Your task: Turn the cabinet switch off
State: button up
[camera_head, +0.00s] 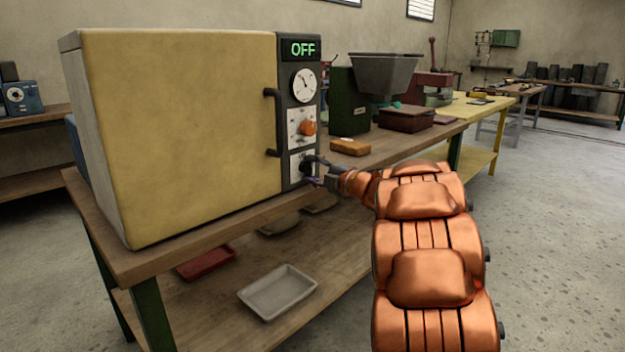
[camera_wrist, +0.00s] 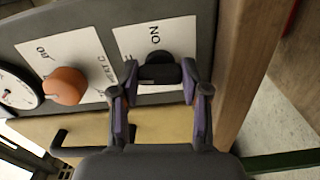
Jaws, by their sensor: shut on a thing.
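The yellow cabinet (camera_head: 185,130) stands on the bench with a dark control panel on its right side. Its display (camera_head: 303,48) shows OFF in green. The black switch (camera_wrist: 158,70) is low on the panel, on a white plate marked ON. My gripper (camera_head: 316,178) is at this switch. In the wrist view, the fingers of my gripper (camera_wrist: 159,84) are on either side of the black knob and shut on it. In the head view the gripper partly hides the switch.
An orange knob (camera_head: 308,128) and a round dial (camera_head: 304,86) sit above the switch, and a dark handle (camera_head: 270,122) is to its left. A yellow-brown block (camera_head: 349,147) lies on the wooden bench (camera_head: 215,222) to the right. Trays (camera_head: 277,292) lie on the lower shelf.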

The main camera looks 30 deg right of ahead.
jog(key=shift+f+n+b, duration=0.1)
jog(key=shift+n+b, duration=0.35)
jog(key=shift+n, duration=0.25)
jog(key=o, duration=1.1)
jog(key=shift+o, duration=0.2)
jog(key=v, duration=1.2)
